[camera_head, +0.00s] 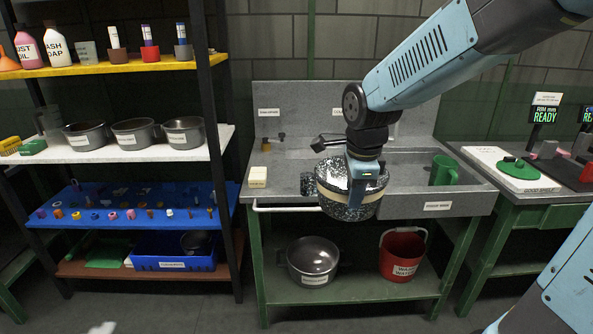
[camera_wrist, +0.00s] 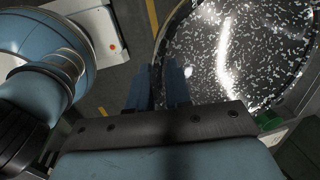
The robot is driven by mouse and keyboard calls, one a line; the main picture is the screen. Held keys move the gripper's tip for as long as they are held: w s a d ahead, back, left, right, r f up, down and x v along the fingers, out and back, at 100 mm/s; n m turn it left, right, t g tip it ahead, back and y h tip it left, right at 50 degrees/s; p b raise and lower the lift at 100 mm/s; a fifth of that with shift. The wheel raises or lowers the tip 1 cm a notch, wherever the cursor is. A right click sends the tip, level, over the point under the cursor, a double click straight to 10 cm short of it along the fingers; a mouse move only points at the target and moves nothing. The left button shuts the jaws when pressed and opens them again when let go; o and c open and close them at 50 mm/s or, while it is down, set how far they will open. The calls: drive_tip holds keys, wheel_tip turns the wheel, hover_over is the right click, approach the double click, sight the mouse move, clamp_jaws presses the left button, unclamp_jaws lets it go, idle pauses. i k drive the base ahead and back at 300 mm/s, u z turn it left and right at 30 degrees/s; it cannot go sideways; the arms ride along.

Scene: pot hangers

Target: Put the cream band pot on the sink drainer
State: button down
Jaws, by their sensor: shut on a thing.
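A black pot with white speckles (camera_head: 345,207) hangs from my gripper (camera_head: 362,178) in front of the sink unit, its body overlapping the unit's front edge in the head view. In the wrist view the speckled pot (camera_wrist: 240,50) fills the upper right, next to the fingers of my gripper (camera_wrist: 160,88). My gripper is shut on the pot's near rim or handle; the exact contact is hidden. The grey sink unit (camera_head: 290,172) has a flat part at left and a basin at right.
A green mug (camera_head: 443,172) stands at the right of the basin. A cream block (camera_head: 257,177) sits at the flat part's left. A dark tap (camera_head: 330,142) rises behind. Below are a metal pot (camera_head: 312,258) and red bucket (camera_head: 402,254). A rail (camera_head: 285,207) runs along the front.

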sight(295, 177)
drive_tip(key=i, duration=0.95)
drive_tip(key=u, duration=0.1)
